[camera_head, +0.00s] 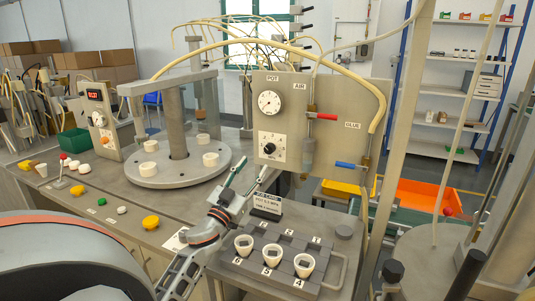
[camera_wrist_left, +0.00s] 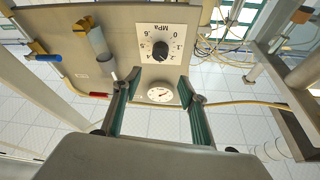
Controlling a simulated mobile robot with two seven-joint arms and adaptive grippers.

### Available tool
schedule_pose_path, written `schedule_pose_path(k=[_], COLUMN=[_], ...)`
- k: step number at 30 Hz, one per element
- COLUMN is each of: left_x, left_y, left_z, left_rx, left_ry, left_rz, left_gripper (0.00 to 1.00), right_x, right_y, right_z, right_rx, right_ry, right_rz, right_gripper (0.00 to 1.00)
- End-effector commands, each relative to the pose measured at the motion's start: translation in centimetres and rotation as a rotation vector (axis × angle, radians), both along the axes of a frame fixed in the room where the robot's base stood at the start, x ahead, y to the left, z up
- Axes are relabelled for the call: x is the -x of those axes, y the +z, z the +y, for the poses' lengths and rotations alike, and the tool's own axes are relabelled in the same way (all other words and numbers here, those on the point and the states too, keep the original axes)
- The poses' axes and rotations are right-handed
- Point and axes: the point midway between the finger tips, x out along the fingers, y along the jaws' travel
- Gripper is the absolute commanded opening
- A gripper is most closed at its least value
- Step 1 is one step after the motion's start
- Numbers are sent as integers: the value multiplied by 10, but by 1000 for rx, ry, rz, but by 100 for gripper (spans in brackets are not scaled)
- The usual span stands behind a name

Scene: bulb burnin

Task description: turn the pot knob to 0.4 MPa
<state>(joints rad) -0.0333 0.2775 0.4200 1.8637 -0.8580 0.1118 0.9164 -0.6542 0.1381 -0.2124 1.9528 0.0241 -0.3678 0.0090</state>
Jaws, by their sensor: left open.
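The pot knob (camera_head: 269,148) is a black knob on a white scale plate, on the front of a grey upright panel (camera_head: 335,100) under the POT gauge (camera_head: 269,103). In the left wrist view the knob (camera_wrist_left: 160,51) and its MPa scale appear upside down, beyond the fingertips. Its exact setting is too small to read. My left gripper (camera_head: 254,169) is open and empty, below and in front of the knob, apart from it. In the left wrist view the two green-padded fingers of the gripper (camera_wrist_left: 158,84) are spread, with the gauge (camera_wrist_left: 160,94) showing between them. My right gripper is not seen.
A red-handled AIR valve (camera_head: 325,116) and a blue-handled GLUE valve (camera_head: 347,165) sit right of the knob. A round plate with white cups (camera_head: 180,172) stands left. A grey tray with several white cups (camera_head: 273,255) and a job card (camera_head: 267,204) lie below.

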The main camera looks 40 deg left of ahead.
Motion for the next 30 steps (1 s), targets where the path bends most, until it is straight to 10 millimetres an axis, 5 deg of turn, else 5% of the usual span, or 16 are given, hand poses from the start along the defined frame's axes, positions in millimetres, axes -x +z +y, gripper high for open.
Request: schedule_pose_path(k=[15, 30], left_x=[-85, -97], left_y=[14, 18], left_z=[19, 22], left_rx=[-1, 0], left_ry=[0, 0], left_rz=[0, 1], left_gripper=[42, 40], right_x=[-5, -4], right_y=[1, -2], right_z=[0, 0], right_rx=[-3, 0], right_ry=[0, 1], right_rz=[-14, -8], right_gripper=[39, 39])
